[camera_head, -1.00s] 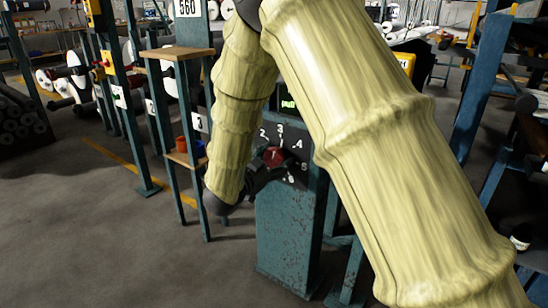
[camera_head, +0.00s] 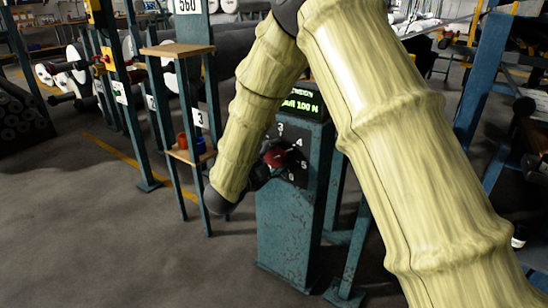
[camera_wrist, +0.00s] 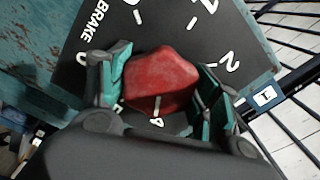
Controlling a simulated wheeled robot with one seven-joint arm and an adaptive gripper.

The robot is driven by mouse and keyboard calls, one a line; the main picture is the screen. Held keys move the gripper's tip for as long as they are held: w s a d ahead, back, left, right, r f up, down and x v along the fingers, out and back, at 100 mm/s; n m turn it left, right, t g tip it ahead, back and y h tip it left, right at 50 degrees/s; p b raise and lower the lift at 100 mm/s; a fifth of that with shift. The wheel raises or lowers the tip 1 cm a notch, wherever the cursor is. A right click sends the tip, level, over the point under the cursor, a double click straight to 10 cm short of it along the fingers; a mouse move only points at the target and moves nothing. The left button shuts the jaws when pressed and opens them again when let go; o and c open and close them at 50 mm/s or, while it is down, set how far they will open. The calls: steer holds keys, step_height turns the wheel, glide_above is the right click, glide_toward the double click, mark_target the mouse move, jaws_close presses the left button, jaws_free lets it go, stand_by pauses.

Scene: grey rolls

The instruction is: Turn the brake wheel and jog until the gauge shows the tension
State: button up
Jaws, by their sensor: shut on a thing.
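The red brake wheel (camera_head: 276,157) is a faceted knob on the dark dial plate (camera_head: 301,152) of a worn teal post. My gripper (camera_wrist: 158,92) is shut on it, one finger on each side; it also shows in the head view (camera_head: 264,168). In the wrist view the red knob (camera_wrist: 160,75) has a white mark at its lower edge, close to a numeral that looks like 4. The gauge (camera_head: 302,104) has green text; its lower line seems to read "pull 100 N". My arm hides part of the gauge and the dial's left side.
A teal stand with wooden shelves (camera_head: 180,50) stands close left of my forearm, with small cups (camera_head: 190,143) on its lower shelf. A teal frame (camera_head: 482,80) stands at right. Open grey floor (camera_head: 130,240) lies at lower left.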

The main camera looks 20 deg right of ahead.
steer(key=shift+s+a+f+m, duration=0.1)
steer(key=shift+f+m, duration=0.05)
steer(key=shift+m, duration=0.15)
stand_by(0.4)
steer(key=o, duration=1)
steer(key=v, duration=1.2)
